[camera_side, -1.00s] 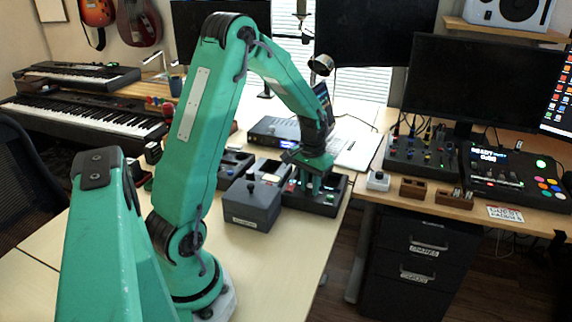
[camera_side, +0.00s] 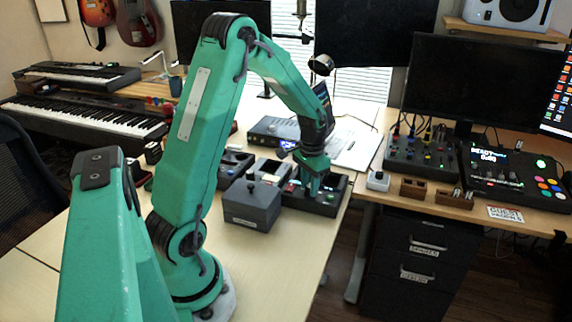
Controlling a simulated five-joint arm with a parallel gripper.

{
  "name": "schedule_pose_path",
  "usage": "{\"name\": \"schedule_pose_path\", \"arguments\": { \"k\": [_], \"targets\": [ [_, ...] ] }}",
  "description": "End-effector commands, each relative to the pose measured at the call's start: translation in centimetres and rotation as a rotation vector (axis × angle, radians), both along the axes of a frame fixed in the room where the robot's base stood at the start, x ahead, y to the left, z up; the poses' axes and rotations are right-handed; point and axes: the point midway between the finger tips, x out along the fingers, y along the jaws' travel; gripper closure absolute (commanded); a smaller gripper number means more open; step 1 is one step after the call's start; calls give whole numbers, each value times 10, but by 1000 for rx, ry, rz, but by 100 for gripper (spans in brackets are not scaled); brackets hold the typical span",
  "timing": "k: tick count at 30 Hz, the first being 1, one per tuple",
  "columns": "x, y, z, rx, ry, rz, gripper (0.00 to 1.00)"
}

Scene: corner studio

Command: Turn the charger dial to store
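My gripper (camera_side: 312,184) points down onto a dark box with small lights and controls (camera_side: 328,204), near the right edge of the pale desk. The gripper covers part of that box's top. I cannot make out the dial or any "store" marking, and I cannot tell which box is the charger. The fingertips are too small and hidden to show whether they are open or shut, or whether they touch a control.
A dark grey box with a knob on top (camera_side: 252,205) stands just left of my gripper. A side desk with a mixer (camera_side: 420,152) is at the right. The front of the pale desk (camera_side: 285,270) is clear.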

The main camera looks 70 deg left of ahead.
Motion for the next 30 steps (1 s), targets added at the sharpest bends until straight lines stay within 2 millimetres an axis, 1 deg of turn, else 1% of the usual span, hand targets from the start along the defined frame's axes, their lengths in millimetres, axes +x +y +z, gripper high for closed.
{"name": "schedule_pose_path", "arguments": {
  "k": [1, 2, 3, 11, 17, 23, 30],
  "targets": [
    [-1, 1, 0, 0, 0, 3, 62],
    [-1, 1, 0, 0, 0, 3, 56],
    [-1, 1, 0, 0, 0, 2, 53],
    [1, 0, 0, 1, -2, 0, 53],
    [2, 0, 8, 3, -5, -1, 53],
    [1, 0, 29, 3, -5, -1, 53],
    [1, 1, 60, 3, -5, 0, 53]
  ]
}}
